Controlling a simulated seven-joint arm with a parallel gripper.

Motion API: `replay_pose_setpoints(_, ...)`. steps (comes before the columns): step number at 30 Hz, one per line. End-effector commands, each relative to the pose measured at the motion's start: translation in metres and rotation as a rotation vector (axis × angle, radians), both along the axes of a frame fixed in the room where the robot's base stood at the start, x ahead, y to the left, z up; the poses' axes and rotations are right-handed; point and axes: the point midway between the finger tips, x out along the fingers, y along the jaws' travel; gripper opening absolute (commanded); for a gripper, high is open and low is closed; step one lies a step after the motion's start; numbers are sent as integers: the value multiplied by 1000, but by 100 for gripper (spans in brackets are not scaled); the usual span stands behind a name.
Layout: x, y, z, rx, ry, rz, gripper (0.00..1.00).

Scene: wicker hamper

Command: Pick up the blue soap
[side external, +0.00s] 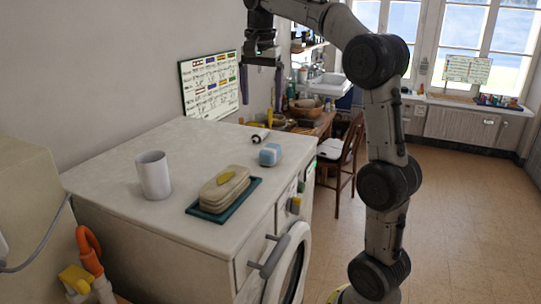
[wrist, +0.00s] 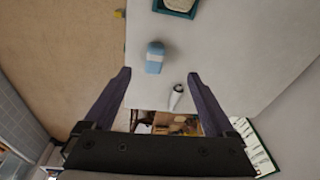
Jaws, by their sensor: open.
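The blue soap (side external: 270,154) is a small rounded block with a paler top, lying on the white top of the washing machine near its right edge. In the wrist view the blue soap (wrist: 155,57) shows ahead of the fingers, between their lines and left of centre. My gripper (side external: 262,84) is high above the back of the top, apart from the soap. In the wrist view my gripper (wrist: 159,76) is open, with its two dark fingers wide apart and nothing between them.
A white cup (side external: 153,175) and a beige case on a teal tray (side external: 225,213) stand on the same top (side external: 115,172). A white roll (side external: 261,135) lies close behind the soap. A chart board (side external: 210,85) leans at the wall.

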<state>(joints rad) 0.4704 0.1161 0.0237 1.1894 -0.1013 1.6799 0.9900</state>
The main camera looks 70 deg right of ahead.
Motion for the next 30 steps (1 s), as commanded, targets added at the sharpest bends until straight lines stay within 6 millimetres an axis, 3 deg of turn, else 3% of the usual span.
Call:
replay_pose_setpoints(1,7,-18,-8,6,13,-32,90)
replay_pose_setpoints(3,11,-34,-18,15,30,-60,90)
replay_pose_setpoints(7,9,-51,-35,34,62,-95,90)
replay_pose_setpoints(11,7,-54,-47,34,62,-100,90)
replay_pose_setpoints(21,7,-60,-106,34,62,-98,90)
replay_pose_setpoints(30,7,-63,-129,34,62,-98,90)
